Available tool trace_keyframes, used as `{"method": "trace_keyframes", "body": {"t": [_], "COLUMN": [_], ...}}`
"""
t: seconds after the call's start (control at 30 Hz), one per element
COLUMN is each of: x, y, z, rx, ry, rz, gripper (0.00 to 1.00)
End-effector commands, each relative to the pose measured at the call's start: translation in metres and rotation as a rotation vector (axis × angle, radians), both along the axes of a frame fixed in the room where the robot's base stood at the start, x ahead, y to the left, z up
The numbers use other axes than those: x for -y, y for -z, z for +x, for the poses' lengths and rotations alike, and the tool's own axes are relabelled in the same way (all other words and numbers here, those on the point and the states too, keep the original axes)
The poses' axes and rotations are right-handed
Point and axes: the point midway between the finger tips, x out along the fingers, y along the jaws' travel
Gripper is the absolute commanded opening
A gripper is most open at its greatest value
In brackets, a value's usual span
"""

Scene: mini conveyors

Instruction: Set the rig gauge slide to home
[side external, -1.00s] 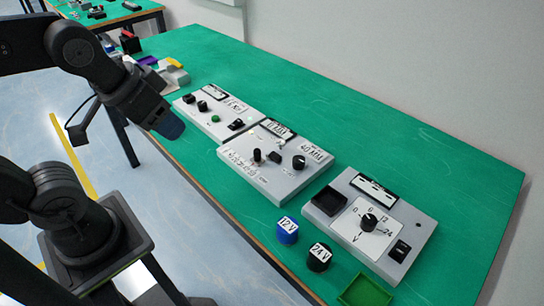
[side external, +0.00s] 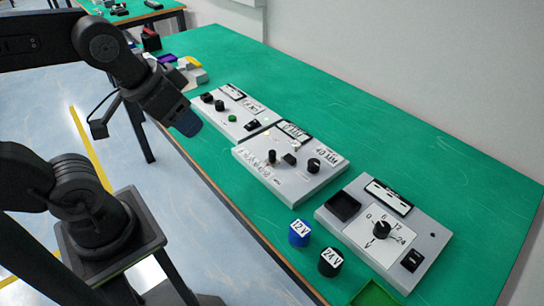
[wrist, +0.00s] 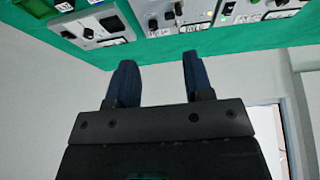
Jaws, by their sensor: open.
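The gauge rig is the middle grey panel (side external: 310,186), marked "40 MM", lying on the green bench. A small black upright knob (side external: 272,156), which looks like the slide, stands near a row of printed marks on its left part. The printed marks are too small to read. My gripper (side external: 186,122) is open and empty, up and to the left of the panel, apart from it. In the wrist view my two blue fingers (wrist: 158,75) are spread, and the panel (wrist: 185,22) is partly cut off at the top edge.
A panel with a dial (side external: 428,240) stands to the right, and another panel (side external: 226,120) to the left. A blue "12 V" block (side external: 300,232) and a black "24 V" block (side external: 330,262) stand near the front edge, with a green tray (side external: 372,296).

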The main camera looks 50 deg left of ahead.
Motion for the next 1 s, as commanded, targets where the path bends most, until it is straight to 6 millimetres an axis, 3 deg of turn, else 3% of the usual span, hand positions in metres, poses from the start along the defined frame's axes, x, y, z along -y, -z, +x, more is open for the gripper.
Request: {"method": "trace_keyframes", "body": {"t": [0.17,0.47,0.8,1.0], "x": [-0.002,-0.014,-0.034,-0.041], "y": [-0.004,0.01,0.08,0.111], "z": [0.023,0.114,0.209,0.233], "rx": [-0.052,-0.232,-0.422,-0.476], "ry": [0.029,0.16,0.322,0.375], "rz": [0.019,0.076,0.098,0.096], "gripper": [0.47,0.47,0.47,0.47]}}
